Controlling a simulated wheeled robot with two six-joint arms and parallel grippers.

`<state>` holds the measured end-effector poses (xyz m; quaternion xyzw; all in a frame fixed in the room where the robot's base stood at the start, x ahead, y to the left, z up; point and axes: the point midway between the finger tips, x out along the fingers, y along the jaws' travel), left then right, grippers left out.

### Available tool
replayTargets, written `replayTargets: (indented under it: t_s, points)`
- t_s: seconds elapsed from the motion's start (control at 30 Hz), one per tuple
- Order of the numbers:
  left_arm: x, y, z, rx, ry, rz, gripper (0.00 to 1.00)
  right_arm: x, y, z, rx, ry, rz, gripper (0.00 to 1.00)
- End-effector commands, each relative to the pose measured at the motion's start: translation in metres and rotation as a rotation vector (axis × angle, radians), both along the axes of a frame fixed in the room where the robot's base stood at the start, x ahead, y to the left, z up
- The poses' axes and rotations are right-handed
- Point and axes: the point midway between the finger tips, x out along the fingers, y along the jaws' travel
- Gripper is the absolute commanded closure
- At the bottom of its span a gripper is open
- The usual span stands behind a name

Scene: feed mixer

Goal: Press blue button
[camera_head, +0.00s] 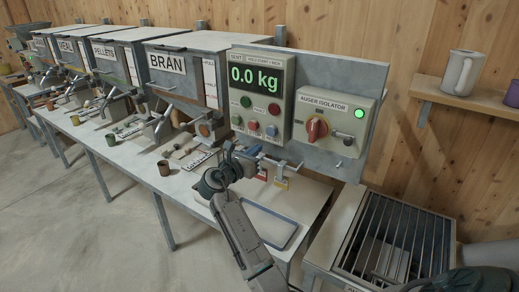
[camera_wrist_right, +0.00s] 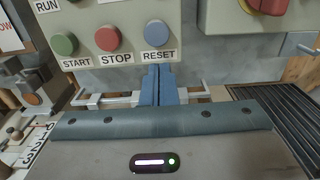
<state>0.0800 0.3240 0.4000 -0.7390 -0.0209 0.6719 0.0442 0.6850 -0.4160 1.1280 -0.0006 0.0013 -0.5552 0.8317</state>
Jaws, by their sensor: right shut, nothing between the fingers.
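The blue button (camera_head: 271,130) is the right one of the lower row on the grey control box (camera_head: 243,75). In the right wrist view the blue button (camera_wrist_right: 156,34) sits above its RESET label. My right gripper (camera_head: 252,151) is shut and empty, just below the control box. In the right wrist view its closed blue fingertips (camera_wrist_right: 158,68) point up at the panel, just below the RESET label and in line with the button. I see no contact with the button. My left gripper is not in view.
A green START button (camera_wrist_right: 64,43) and a red STOP button (camera_wrist_right: 106,39) sit left of the blue one. The auger isolator (camera_head: 337,122) with its red knob is to the right. A tray (camera_head: 268,226) lies on the bench below; a metal grate (camera_head: 395,240) is at right.

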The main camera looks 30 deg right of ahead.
Motion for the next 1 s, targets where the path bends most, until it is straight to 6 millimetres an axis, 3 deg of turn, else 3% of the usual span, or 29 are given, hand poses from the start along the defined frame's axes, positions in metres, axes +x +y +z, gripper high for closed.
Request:
replayTargets:
  t_s: [0.17, 0.33, 0.57, 1.0]
  points:
    - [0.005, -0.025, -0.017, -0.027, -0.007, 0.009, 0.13, -0.012, 0.030, -0.004, 0.006, -0.002, 0.002, 1.00]
    - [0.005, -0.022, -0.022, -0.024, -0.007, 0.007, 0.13, -0.019, 0.047, -0.002, 0.003, -0.002, 0.001, 1.00]
    - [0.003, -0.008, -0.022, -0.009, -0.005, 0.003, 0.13, -0.022, 0.052, 0.000, 0.001, -0.001, 0.000, 1.00]
    - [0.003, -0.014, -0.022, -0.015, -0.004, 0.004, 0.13, -0.021, 0.052, -0.001, 0.002, 0.000, 0.002, 1.00]
